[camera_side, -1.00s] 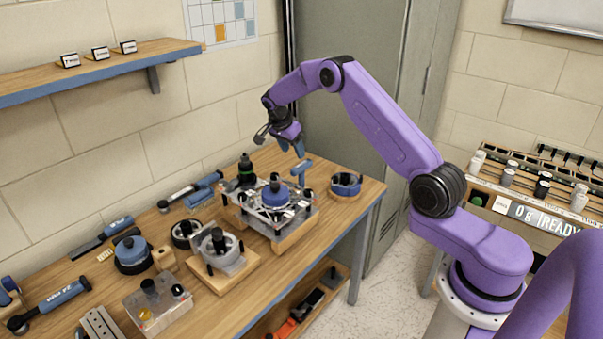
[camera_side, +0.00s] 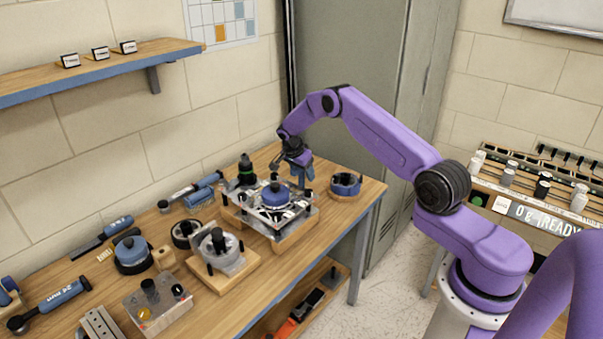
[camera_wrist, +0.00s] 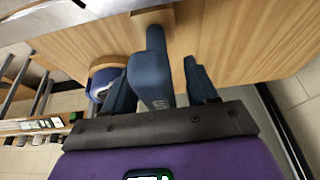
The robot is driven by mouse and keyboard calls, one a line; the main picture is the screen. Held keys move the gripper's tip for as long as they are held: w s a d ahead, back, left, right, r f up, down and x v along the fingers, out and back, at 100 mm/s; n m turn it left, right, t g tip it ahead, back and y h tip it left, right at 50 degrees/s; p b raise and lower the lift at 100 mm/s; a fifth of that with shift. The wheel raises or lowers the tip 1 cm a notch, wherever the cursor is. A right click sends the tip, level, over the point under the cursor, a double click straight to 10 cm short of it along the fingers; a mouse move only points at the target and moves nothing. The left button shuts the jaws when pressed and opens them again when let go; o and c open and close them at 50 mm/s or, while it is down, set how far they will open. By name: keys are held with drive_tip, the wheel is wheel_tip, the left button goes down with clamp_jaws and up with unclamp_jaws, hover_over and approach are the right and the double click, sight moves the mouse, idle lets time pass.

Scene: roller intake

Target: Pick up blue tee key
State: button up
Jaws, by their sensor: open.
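The blue tee key (camera_wrist: 152,78) shows in the wrist view, its bar between my two dark blue fingers, with a small wooden block at its far end. My gripper (camera_wrist: 160,72) is open around the bar, with a visible gap on the right side. The left finger is close to the bar, and I cannot tell whether it touches. In the side view my gripper (camera_side: 302,174) is low over the back right of the bench, and it mostly hides the key there.
The clear-plated fixture with a blue round part (camera_side: 276,194) stands just left of my gripper. A round blue-rimmed wooden holder (camera_side: 345,185) stands to the right. A black bottle-like part (camera_side: 246,170) is farther left. The grey locker (camera_side: 345,80) rises behind the bench (camera_side: 235,310).

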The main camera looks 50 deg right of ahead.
drive_tip(key=shift+f, duration=0.1)
clamp_jaws()
drive_tip(key=shift+r, duration=0.5)
wheel_tip(320, 180, up, 2)
drive_tip(key=shift+r, duration=0.1)
drive_tip(key=s+a+r, duration=0.5)
drive_tip(key=s+r, duration=0.5)
drive_tip(key=s, duration=0.3)
idle(0.4)
